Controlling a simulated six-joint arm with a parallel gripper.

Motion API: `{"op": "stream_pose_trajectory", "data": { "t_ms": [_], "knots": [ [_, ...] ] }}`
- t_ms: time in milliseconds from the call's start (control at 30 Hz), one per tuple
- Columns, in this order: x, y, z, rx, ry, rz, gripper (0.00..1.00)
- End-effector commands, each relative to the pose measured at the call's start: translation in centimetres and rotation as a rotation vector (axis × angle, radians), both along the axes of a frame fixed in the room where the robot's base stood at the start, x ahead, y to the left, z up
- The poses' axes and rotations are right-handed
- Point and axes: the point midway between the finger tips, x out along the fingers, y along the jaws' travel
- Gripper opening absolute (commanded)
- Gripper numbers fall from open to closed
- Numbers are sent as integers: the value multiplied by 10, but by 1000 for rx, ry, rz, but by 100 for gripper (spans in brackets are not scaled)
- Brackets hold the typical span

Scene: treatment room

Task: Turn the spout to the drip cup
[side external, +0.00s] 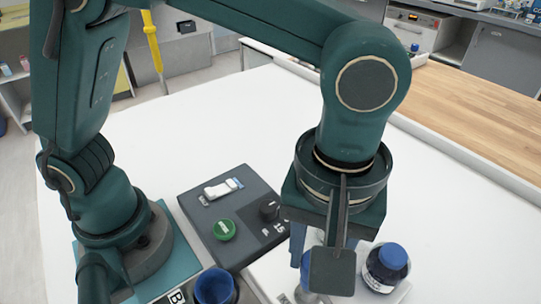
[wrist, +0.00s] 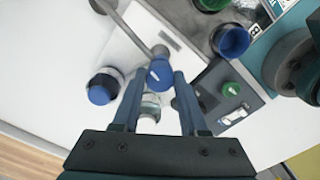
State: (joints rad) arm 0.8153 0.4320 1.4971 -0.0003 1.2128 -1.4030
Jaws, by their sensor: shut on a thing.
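In the wrist view, the blue fingers of my gripper (wrist: 159,78) stand on either side of a blue knob (wrist: 157,72) with a white mark and are shut on it. A grey spout bar (wrist: 130,28) runs from the knob to the upper left. A blue cup (wrist: 232,40) and a green cup (wrist: 211,3) stand to the upper right, away from the bar's far end. I cannot tell which is the drip cup. The blue cup (side external: 215,287) also shows at the bottom of the side view. There, my wrist and a grey plate hide most of the knob and spout.
A bottle with a blue cap (side external: 385,266) stands right of my gripper, close by. A dark control box (side external: 205,247) with a green button (side external: 224,230), a black knob and a white switch lies to the left. The white table (side external: 160,150) is clear behind.

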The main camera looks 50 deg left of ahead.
Motion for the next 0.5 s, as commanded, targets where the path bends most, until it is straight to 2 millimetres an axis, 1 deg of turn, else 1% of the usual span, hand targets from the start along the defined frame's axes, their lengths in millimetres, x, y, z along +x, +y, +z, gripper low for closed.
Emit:
{"op": "stream_pose_trajectory", "data": {
  "t_ms": [200,500],
  "knots": [
    [1,0,1,-1,-3,81,0],
    [1,0,1,0,-3,113,0]
  ]
}}
